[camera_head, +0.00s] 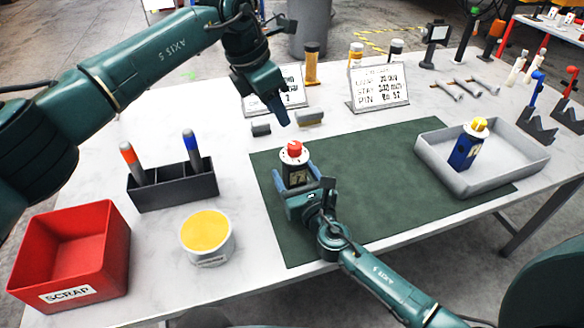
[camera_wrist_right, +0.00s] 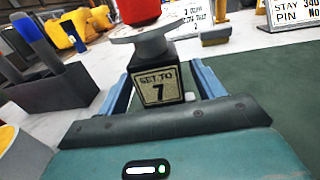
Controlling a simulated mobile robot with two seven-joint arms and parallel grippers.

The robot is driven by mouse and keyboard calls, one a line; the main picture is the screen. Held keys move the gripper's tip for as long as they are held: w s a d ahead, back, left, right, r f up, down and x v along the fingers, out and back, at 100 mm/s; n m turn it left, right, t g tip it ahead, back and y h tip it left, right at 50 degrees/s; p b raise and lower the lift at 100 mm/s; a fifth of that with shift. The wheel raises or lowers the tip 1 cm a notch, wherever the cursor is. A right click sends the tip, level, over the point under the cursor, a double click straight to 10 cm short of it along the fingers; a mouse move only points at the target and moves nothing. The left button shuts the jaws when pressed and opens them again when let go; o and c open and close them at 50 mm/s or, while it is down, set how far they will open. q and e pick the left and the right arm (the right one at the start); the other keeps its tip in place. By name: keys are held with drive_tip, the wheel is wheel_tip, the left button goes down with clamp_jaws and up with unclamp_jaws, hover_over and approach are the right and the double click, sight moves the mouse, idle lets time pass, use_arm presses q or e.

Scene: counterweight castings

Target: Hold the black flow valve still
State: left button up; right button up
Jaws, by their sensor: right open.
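The black flow valve (camera_head: 296,176) stands upright at the left part of the green mat (camera_head: 385,185), with a red knob (camera_head: 294,148) on top. In the right wrist view the valve (camera_wrist_right: 160,84) has a "SET TO 7" label, a grey disc and the red knob (camera_wrist_right: 138,10). My right gripper (camera_head: 304,184) is open around the valve's body, one blue finger on each side, with gaps showing. My left gripper (camera_head: 283,121) points down above and slightly left of the knob, apart from it; its jaw opening cannot be made out.
A grey tray (camera_head: 533,163) at right holds a blue valve with a yellow knob (camera_head: 466,146). A black holder (camera_head: 173,187) with markers, a yellow-topped tub (camera_head: 207,236) and a red scrap bin (camera_head: 68,253) stand at left. Signs (camera_head: 379,88) stand behind. The mat's middle is clear.

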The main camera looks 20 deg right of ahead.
drive_tip(key=shift+w+a, duration=0.1)
drive_tip(key=shift+w, duration=1.2)
